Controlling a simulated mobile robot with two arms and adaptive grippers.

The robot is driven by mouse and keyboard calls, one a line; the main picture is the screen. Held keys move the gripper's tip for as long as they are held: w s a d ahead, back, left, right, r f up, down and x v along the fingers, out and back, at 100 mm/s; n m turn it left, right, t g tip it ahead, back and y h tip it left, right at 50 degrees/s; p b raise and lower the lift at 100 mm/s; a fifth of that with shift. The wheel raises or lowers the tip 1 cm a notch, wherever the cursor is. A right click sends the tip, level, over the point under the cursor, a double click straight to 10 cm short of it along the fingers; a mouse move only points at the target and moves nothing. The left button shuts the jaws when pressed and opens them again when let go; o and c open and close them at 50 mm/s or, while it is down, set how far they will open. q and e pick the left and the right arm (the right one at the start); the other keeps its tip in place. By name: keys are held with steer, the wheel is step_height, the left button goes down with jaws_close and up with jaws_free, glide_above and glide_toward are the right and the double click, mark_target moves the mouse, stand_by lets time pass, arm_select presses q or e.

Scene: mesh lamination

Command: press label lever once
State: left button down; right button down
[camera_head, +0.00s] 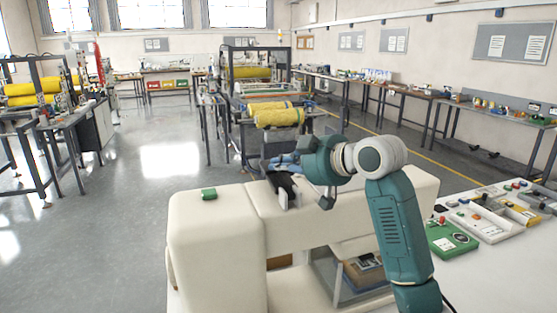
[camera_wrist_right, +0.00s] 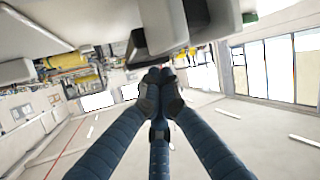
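A cream machine (camera_head: 215,235) shaped like a large sewing machine stands in front of me. A dark part with pale edges (camera_head: 284,198) sits at its top front; it may be the label lever, but I cannot be sure. My right gripper (camera_head: 284,160) is above and behind that part in the head view, partly hidden by my teal wrist. In the right wrist view its blue fingers (camera_wrist_right: 160,82) converge with their dark tips together and nothing visible between them. My left gripper is not in view.
A small green block (camera_head: 208,193) lies on the machine's top left. Green and grey control boxes (camera_head: 449,238) are on the table at right. Stands with yellow rolls (camera_head: 278,117) are farther back. The floor at left is open.

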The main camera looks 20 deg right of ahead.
mark_target(283, 181)
steer(key=shift+s+r+p, duration=0.3)
steer(key=shift+r+p, duration=0.25)
steer(key=shift+r, duration=0.1)
steer(key=shift+s+r+p, duration=0.35)
steer(key=shift+r+p, duration=0.25)
steer(key=shift+r, duration=0.05)
steer(key=shift+s+r+p, duration=0.3)
steer(key=shift+r+p, duration=0.25)
steer(key=shift+r, duration=0.1)
steer(key=shift+s+r+p, duration=0.15)
steer(key=shift+r+p, duration=0.3)
steer(key=shift+r, duration=0.1)
steer(key=s+r+p, duration=0.2)
steer(key=r+p, duration=0.1)
steer(key=shift+d+r, duration=0.1)
steer(key=shift+r, duration=0.15)
